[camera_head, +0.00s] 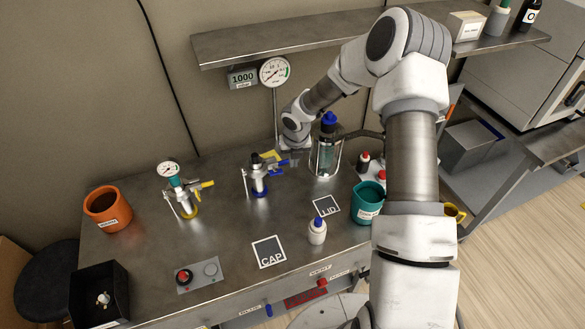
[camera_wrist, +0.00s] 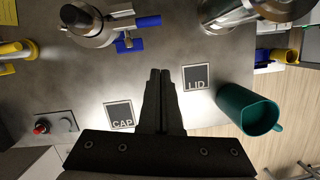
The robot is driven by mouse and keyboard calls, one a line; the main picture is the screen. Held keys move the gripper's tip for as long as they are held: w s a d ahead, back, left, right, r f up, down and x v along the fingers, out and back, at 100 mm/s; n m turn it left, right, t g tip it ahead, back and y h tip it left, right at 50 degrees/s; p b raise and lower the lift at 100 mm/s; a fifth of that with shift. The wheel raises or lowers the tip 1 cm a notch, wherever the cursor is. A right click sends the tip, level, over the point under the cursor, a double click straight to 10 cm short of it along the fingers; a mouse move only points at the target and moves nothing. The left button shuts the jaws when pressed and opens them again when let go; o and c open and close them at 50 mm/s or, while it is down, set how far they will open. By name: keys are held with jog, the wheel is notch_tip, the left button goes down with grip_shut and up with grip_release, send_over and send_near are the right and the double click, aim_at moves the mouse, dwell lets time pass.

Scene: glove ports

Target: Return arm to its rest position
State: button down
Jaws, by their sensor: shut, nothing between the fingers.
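My gripper (camera_wrist: 160,72) is shut and empty in the wrist view, pointing down over the bench between the CAP card (camera_wrist: 119,116) and the LID card (camera_wrist: 196,77). In the head view my arm reaches over the bench. My gripper (camera_head: 289,158) is there beside the blue-handled valve fitting (camera_head: 257,182) and left of the glass vessel with a blue top (camera_head: 326,150). Its fingers are small and partly merged with the fitting behind, so I cannot tell whether they touch.
A yellow-handled fitting with a gauge (camera_head: 182,195), an orange pot (camera_head: 108,207) and a black bin (camera_head: 100,295) stand left. A white bottle (camera_head: 317,232) and teal mug (camera_head: 366,203) stand in front. A shelf (camera_head: 290,38) overhangs the back. Bare bench lies around the cards.

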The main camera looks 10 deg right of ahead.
jog(key=shift+v, duration=1.15)
jog(key=s+d+r+m+h, duration=0.1)
jog(key=s+d+r+m, duration=0.1)
jog(key=s+r+m, duration=0.35)
jog(key=s+d+r+m+t+h, duration=0.1)
jog(key=s+r+m, duration=0.2)
jog(key=r+m, duration=0.45)
jog(key=s+d+r+m+h, duration=0.15)
jog(key=s+r+m, duration=0.25)
jog(key=r, duration=0.5)
jog(key=s+a+r+m+y, duration=0.1)
jog(key=s+r+m, duration=0.1)
jog(key=s+m, duration=0.4)
jog(key=s+r+m+t+y, duration=0.1)
jog(key=s+r+m, duration=0.2)
jog(key=s+m, duration=0.3)
jog(key=s+a+r+m+y+b, duration=0.1)
jog(key=s+r+m, duration=0.2)
jog(key=s+m, duration=0.3)
jog(key=shift+s+a+r+m+t, duration=0.2)
jog(key=shift+s+a+m+t, duration=0.15)
jog(key=shift+s, duration=0.65)
jog(key=shift+y, duration=0.25)
